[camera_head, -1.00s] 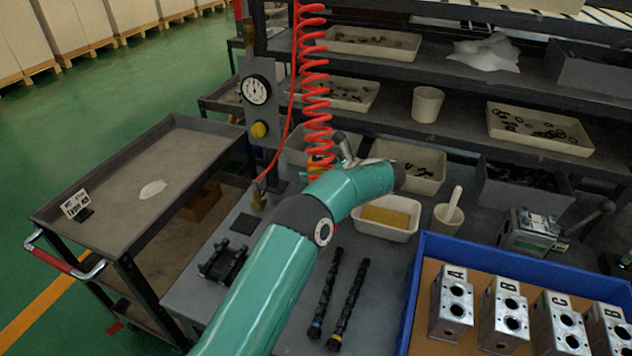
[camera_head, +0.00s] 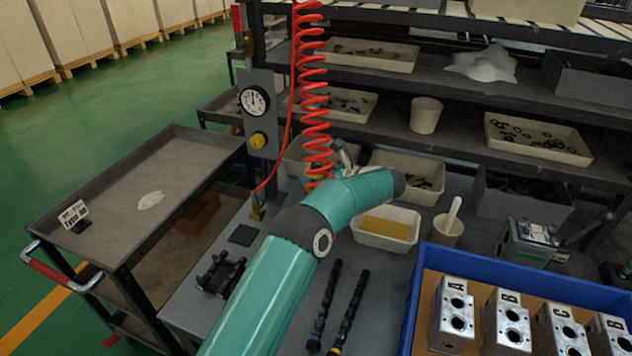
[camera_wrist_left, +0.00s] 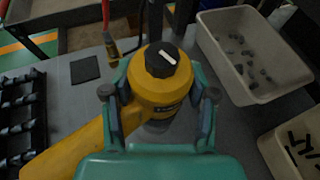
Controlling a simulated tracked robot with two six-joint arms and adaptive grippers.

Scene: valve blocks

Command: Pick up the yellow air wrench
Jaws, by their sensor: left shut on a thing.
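The yellow air wrench (camera_wrist_left: 165,92) is in the middle of the left wrist view. It has a rounded yellow body with a black cap on top and a yellow handle reaching toward the lower left. The two fingers of my left gripper (camera_wrist_left: 160,94) are shut on its body, one on each side. In the head view, my left gripper (camera_head: 345,158) is mostly hidden behind my teal arm, below the red coiled hose (camera_head: 316,110), and the wrench is largely hidden there. I cannot tell whether the wrench touches the bench. My right gripper is not in view.
A cream bin of small parts (camera_wrist_left: 250,55) stands close to the right of the wrench. A black rack (camera_head: 220,272) and two dark rods (camera_head: 348,310) lie on the bench. A blue crate of lettered valve blocks (camera_head: 520,262) stands at the right.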

